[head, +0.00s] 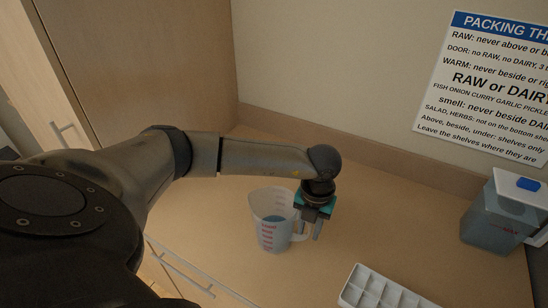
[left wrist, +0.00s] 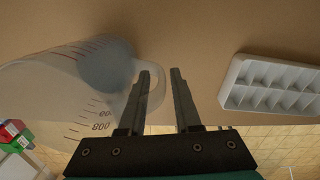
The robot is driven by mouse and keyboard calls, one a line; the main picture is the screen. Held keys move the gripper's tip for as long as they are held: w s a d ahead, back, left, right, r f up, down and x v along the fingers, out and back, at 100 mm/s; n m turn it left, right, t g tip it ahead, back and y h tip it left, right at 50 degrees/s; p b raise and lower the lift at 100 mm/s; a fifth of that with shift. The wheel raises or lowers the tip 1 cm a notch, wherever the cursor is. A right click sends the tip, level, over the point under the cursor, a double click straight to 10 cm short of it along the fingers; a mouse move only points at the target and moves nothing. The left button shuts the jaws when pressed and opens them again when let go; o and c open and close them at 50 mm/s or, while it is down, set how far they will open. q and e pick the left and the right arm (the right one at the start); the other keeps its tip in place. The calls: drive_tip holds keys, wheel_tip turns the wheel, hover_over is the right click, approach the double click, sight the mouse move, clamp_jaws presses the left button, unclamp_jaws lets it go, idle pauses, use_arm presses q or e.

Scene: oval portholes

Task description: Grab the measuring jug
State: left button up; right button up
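The measuring jug (head: 268,232) is clear with red markings and some bluish liquid, and stands upright on the counter. Its handle faces right, towards my left gripper (head: 311,230). In the left wrist view the jug (left wrist: 60,85) fills the left side. There my left gripper (left wrist: 160,73) is open, its two fingers apart. The left finger overlaps the handle loop, and the handle's outer edge shows between the fingers. I cannot tell whether either finger touches the handle. My right gripper is not in view.
A white compartment tray (head: 376,292) lies on the counter (head: 390,230) at front right; the tray also shows in the left wrist view (left wrist: 272,88). A clear container with a blue-marked lid (head: 505,212) stands far right. A wall sign (head: 490,85) hangs behind.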

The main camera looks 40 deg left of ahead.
use_arm(q)
clamp_jaws()
drive_tip(key=shift+r, duration=0.1)
idle(1.2)
